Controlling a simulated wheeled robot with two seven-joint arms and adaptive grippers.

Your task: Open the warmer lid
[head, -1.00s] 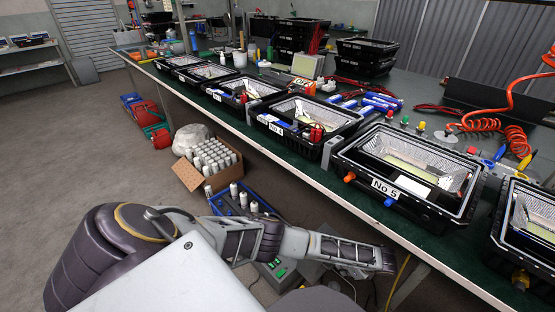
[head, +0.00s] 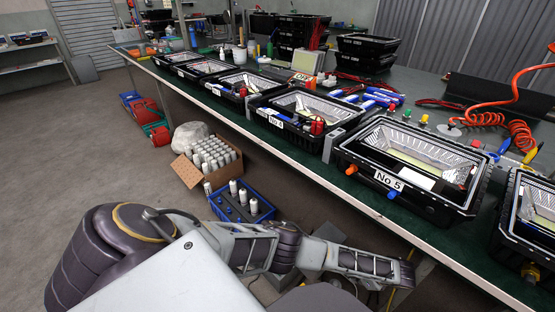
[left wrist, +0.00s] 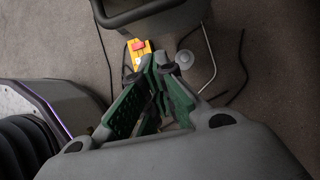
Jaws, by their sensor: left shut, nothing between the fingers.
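No part that I can clearly identify as a warmer or its lid shows. My left gripper (left wrist: 155,72), with green fingers, is shut and empty over the grey floor in the left wrist view. A dark grey, round-edged body (left wrist: 155,12) is at the top of that view, beyond the fingertips; I cannot tell what it is. A yellow box with a red button (left wrist: 139,52) shows just past the fingertips. In the head view my left arm reaches right, below the bench edge; its fingers cannot be made out there. My right gripper is not in view.
The green-topped bench (head: 305,148) carries a row of black floodlight housings, including No 5 (head: 412,168) and No 4 (head: 300,112). A blue crate (head: 240,202) and a cardboard box of white bottles (head: 207,160) stand on the floor. Loose cables (left wrist: 238,70) lie below the gripper.

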